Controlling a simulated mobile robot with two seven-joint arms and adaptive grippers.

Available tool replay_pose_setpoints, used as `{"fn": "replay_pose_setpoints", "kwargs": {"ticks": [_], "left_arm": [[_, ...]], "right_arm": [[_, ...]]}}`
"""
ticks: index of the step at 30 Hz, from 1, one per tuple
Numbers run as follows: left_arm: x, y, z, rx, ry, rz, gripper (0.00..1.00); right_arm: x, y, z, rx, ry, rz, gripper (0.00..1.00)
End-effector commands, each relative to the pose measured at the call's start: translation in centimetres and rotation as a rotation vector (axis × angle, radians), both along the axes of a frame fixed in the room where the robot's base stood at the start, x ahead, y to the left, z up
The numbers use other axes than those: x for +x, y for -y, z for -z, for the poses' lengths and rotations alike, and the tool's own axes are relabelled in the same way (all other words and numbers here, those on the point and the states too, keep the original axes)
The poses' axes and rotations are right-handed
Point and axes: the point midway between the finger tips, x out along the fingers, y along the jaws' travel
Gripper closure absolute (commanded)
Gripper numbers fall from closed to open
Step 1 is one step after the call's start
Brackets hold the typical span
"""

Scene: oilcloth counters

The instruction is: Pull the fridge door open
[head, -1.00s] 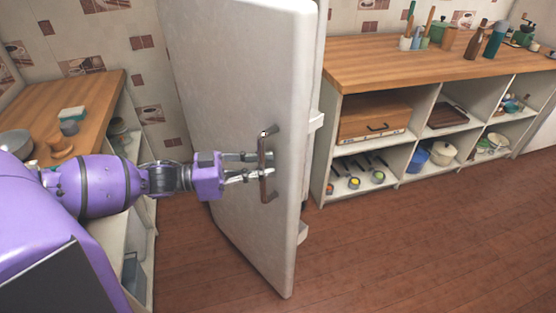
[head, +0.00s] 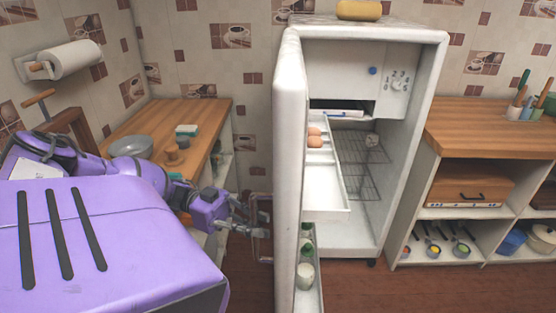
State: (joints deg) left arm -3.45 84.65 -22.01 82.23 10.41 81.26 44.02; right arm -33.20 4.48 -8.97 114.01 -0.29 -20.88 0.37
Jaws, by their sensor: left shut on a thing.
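The white fridge (head: 345,232) stands in the middle with its door (head: 289,150) swung wide open towards me, seen nearly edge-on. Its shelves and inner compartment show. The metal door handle (head: 262,247) is on the door's outer face, at the left. My left gripper (head: 253,218) reaches in from the left and is shut on the handle. The fingertips are small and partly hard to see against the handle. My right gripper is not in view.
Eggs (head: 314,138) and jars (head: 305,275) sit in the door's racks. A wooden counter (head: 205,115) with a bowl (head: 131,146) stands left, close to my arm. Another counter with shelves (head: 420,240) stands right. The brown floor ahead is clear.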

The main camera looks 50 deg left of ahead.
Motion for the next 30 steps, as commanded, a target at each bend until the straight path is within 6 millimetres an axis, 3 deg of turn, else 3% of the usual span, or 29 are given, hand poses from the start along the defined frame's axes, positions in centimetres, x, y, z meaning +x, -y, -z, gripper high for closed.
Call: {"fn": "replay_pose_setpoints", "kwargs": {"ticks": [6, 12, 28, 29, 30], "left_arm": [[-1.8, -2.5, 0.1, 0.0, -0.001, -0.003, 1.0], [-2.6, -3.7, 0.1, 0.0, -0.002, -0.003, 1.0], [-2.9, -4.2, 0.1, 0.001, -0.002, -0.003, 1.0], [-2.9, -4.2, 0.1, 0.001, -0.002, -0.003, 0.85], [-2.9, -4.2, 0.1, 0.001, -0.002, -0.003, 0.8]], "right_arm": [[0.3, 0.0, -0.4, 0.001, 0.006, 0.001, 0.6], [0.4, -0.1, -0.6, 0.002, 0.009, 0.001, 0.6], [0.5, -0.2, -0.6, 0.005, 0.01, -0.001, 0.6], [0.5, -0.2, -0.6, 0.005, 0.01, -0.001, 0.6], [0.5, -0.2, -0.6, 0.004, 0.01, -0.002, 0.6]]}}
